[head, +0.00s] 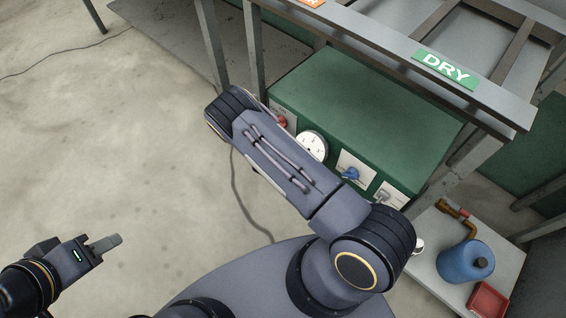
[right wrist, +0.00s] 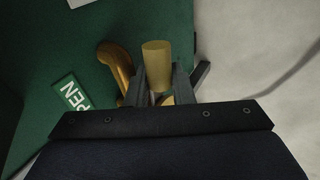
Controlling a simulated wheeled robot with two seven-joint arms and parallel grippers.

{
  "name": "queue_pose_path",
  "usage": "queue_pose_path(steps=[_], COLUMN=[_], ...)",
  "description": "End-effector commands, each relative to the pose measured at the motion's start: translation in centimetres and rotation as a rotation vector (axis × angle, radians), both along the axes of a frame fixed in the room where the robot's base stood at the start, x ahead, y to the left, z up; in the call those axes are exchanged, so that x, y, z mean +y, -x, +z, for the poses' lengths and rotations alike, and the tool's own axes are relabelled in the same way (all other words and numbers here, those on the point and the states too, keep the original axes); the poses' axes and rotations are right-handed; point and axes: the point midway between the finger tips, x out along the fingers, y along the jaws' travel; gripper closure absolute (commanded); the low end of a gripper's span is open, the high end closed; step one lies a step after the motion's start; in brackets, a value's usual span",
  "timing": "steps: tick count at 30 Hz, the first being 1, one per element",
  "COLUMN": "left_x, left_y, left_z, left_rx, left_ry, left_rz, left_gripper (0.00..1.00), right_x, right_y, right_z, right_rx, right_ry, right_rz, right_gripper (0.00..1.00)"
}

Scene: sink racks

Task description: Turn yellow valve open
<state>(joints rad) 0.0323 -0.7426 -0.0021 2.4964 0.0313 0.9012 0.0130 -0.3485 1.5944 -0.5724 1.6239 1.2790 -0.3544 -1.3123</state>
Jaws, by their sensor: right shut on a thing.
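The yellow valve shows in the right wrist view as a yellow cylindrical handle (right wrist: 157,55) in front of a green panel (right wrist: 65,45). My right gripper (right wrist: 160,80) is shut on this handle, with one dark finger on each side of it. A brass-coloured curved pipe (right wrist: 116,66) stands just left of the fingers. A green sign ending in "PEN" (right wrist: 75,96) is on the panel to the left. In the head view my right arm hides the valve and my right gripper. My left gripper (head: 105,243) is over bare floor at the lower left, away from everything; its finger gap is unclear.
A green cabinet (head: 365,110) with a white gauge (head: 312,146), a red knob and a blue knob (head: 350,174) stands under the rack marked DRY (head: 446,68). A blue canister (head: 463,262) and a red tray (head: 488,301) are at the right. Floor at left is clear except for cables.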

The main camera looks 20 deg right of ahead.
Motion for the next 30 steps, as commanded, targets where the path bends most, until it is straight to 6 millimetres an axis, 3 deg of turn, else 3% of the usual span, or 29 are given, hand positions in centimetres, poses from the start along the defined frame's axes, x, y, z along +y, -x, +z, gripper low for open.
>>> queue_pose_path(steps=[8,9,13,26,30], left_x=[0.0,0.0,0.0,0.0,0.0], left_y=[0.0,0.0,0.0,0.0,0.0], left_z=[0.0,0.0,0.0,0.1,0.9], left_rx=[0.0,0.0,0.0,0.0,0.0], left_ry=[0.0,0.0,0.0,0.0,0.0], left_rz=[0.0,0.0,0.0,0.0,0.0], left_gripper=[0.64,0.64,0.64,0.64,0.64], right_x=[0.0,0.0,0.0,-0.3,-0.6], right_y=[0.0,0.0,0.0,-0.2,-0.2], right_z=[-0.1,-0.1,-0.1,0.3,1.4], right_rx=[0.002,0.002,0.001,-0.006,-0.007], right_ry=[-0.001,-0.001,-0.001,0.006,0.008], right_rz=[0.001,0.001,0.001,-0.001,-0.003], right_gripper=[1.0,0.78,0.61,0.59,0.59])
